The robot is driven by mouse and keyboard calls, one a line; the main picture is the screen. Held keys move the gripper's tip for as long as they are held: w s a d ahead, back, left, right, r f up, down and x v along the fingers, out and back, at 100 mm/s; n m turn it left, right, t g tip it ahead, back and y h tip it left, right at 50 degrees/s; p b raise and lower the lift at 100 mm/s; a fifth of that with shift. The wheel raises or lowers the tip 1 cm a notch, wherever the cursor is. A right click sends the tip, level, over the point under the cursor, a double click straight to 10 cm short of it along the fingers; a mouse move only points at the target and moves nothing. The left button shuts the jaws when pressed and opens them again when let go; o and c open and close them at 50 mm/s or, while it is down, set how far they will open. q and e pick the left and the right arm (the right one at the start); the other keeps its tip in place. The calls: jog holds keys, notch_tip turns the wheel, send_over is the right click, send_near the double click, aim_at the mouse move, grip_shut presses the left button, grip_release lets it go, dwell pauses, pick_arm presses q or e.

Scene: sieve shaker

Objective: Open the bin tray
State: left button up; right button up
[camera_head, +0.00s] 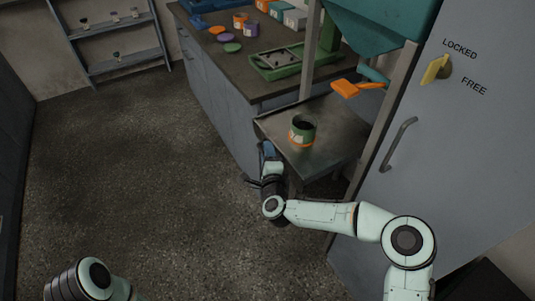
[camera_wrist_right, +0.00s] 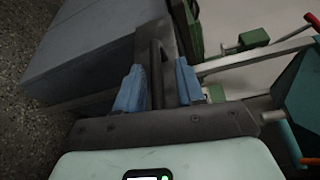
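The bin tray (camera_head: 335,140) is a grey metal tray below the teal hopper, with a green can (camera_head: 302,131) with an orange band standing upright on it. My right gripper (camera_head: 267,150) is at the tray's left, front edge. In the right wrist view, its two blue fingers (camera_wrist_right: 160,88) stand apart with a dark bar (camera_wrist_right: 156,70), seemingly the tray's handle, between them. A gap shows between the bar and the right-hand finger. Finger contact with the bar's far side is hidden. My left gripper is out of view; only part of its arm shows at lower left.
A grey cabinet (camera_head: 470,150) with a handle and a yellow LOCKED/FREE lever (camera_head: 435,69) stands at right. An orange lever (camera_head: 346,88) sticks out above the tray. A counter (camera_head: 215,55) with cans and lids is behind. The floor (camera_head: 130,170) to the left is clear.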

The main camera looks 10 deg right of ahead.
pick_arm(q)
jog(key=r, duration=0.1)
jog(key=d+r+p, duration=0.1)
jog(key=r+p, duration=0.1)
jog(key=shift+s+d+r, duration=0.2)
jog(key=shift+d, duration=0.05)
pick_arm(e)
jog(key=s+r, duration=0.1)
jog(key=s, duration=1.2)
jog(key=shift+s, duration=0.2)
